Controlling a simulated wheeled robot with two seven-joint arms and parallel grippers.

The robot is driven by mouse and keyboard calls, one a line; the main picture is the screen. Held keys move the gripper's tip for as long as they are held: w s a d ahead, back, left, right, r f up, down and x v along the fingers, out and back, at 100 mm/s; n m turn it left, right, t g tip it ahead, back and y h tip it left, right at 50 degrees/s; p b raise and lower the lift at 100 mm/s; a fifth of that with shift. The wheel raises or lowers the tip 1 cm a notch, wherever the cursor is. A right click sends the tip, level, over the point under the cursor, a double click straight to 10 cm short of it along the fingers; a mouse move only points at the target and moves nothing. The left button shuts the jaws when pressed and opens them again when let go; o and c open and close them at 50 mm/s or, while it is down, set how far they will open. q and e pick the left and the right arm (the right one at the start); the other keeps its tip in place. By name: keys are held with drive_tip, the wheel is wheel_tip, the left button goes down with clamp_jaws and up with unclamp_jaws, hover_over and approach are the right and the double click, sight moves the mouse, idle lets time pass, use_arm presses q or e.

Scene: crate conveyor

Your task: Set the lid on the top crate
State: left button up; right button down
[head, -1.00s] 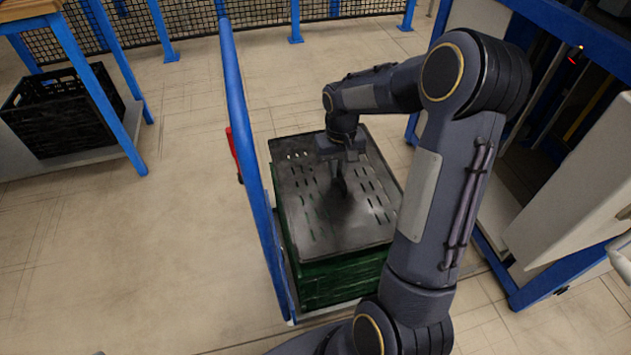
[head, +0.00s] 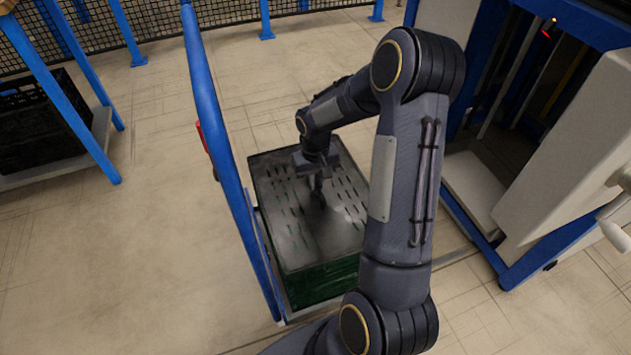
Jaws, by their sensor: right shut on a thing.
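The lid (head: 281,205) is a dark grey slotted plate. It lies over the top green crate (head: 322,280), roughly lined up with its rim; I cannot tell whether it touches all round. The crate stands on a cart with a blue handle frame. My right gripper (head: 317,190) points down at the middle of the lid and is shut on it, probably by a grip part on top, which the fingers partly hide. My right arm hides the right side of the lid and crate. My left gripper is not in view.
The cart's blue handle (head: 228,165) rises close along the left side of the crate. A blue-framed machine with a pale panel (head: 560,165) stands at the right. A black crate (head: 40,130) sits on a rack at the far left. The floor between is clear.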

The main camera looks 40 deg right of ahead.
drive_tip(key=shift+f, duration=0.1)
drive_tip(key=c, duration=1.5)
unclamp_jaws()
drive_tip(key=shift+o, duration=0.2)
wheel_tip(320, 180, up, 12)
drive_tip(key=p, duration=0.4)
drive_tip(key=s+a+r+t+y, duration=0.2)
drive_tip(key=s+a+r+t, duration=0.1)
drive_tip(key=s+a+r, duration=0.6)
drive_tip(key=s+a+r+n+t+y, duration=0.1)
drive_tip(key=s+a+n+t, duration=0.1)
drive_tip(key=s+a, duration=0.5)
drive_tip(key=s, duration=0.4)
drive_tip(key=shift+r+t+y, duration=0.2)
drive_tip(key=shift+t+y, duration=0.1)
drive_tip(key=shift+y, duration=0.1)
drive_tip(key=shift+s, duration=0.1)
